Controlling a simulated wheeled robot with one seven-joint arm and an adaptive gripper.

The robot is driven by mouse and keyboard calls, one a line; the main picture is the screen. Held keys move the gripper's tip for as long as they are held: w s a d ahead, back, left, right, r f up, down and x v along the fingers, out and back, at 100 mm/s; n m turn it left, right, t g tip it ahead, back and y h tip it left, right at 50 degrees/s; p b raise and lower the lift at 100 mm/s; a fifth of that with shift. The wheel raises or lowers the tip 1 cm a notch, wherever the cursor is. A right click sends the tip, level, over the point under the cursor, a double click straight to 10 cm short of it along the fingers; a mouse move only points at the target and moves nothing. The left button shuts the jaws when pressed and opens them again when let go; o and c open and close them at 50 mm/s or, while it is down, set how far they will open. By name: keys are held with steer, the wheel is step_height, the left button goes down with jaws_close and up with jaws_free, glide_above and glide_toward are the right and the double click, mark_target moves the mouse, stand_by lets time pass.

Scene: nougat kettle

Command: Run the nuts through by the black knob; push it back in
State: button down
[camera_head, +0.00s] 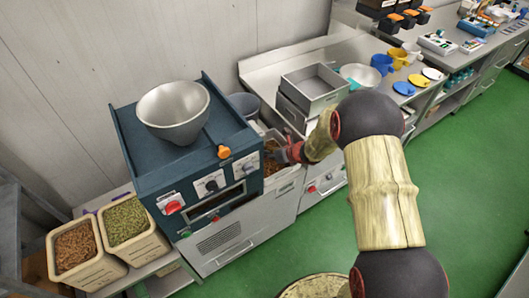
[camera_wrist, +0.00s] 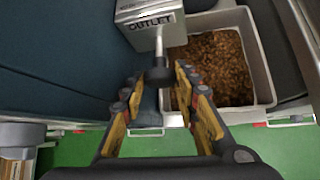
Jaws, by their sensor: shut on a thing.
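The black knob (camera_wrist: 158,75) sits on a short metal rod that sticks out of the grey box marked OUTLET (camera_wrist: 150,26) in the wrist view. A length of bare rod shows between the box and the knob. My gripper (camera_wrist: 158,84) is shut on the knob, one finger on each side. In the head view my gripper (camera_head: 292,152) is at the right side of the blue machine (camera_head: 185,160), and the knob is hidden there. Brown nuts (camera_wrist: 222,66) lie in a pale bin (camera_wrist: 262,62) beside and below the outlet; the nuts also show in the head view (camera_head: 272,150).
A metal hopper bowl (camera_head: 174,108) tops the machine, with an orange knob (camera_head: 223,152) and a red switch (camera_head: 173,207) in front. Two filled bins (camera_head: 88,276) stand at left. Grey trays (camera_head: 312,88) and the counter lie close behind my gripper. Green floor is free in front.

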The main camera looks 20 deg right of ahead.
steer(key=shift+s+d+f, duration=0.1)
steer(key=shift+s+d, duration=0.1)
steer(key=shift+s, duration=0.45)
steer(key=shift+s+d+f, duration=0.1)
steer(key=shift+s+d, duration=0.1)
steer(key=shift+s, duration=0.4)
steer(key=c, duration=1.8)
jaws_free()
steer(key=shift+o, duration=0.9)
steer(key=shift+s+d+r, duration=0.1)
steer(key=shift+s+r, duration=0.05)
steer(key=shift+r, duration=0.05)
